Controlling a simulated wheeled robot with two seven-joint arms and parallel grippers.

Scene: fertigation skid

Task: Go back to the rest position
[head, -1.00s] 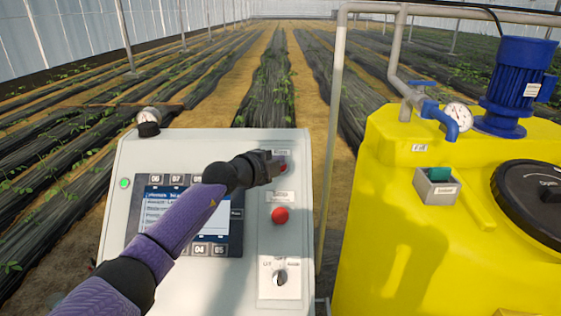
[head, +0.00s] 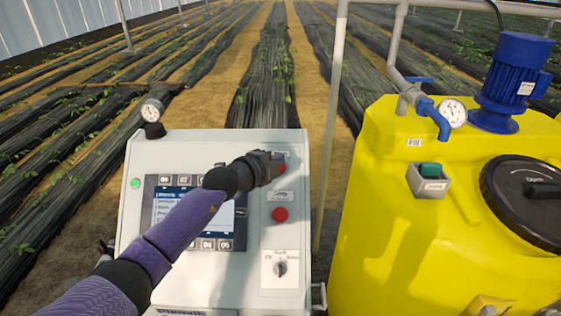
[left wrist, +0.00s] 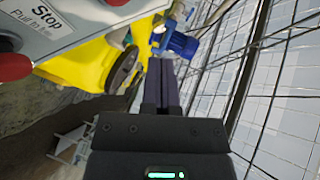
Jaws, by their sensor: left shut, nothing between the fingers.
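My left gripper (head: 275,165) is shut and empty. In the left wrist view, the shut dark fingers (left wrist: 162,85) point away from the camera, with a red button and a "Stop" label at the upper left. My right gripper is not in view.
A lower red button (head: 280,214) and a rotary switch (head: 280,268) are on the cabinet. To the right is a yellow tank (head: 385,215) with a blue motor (head: 515,80) and black lid (head: 525,195). A grey pipe (head: 330,140) rises between them.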

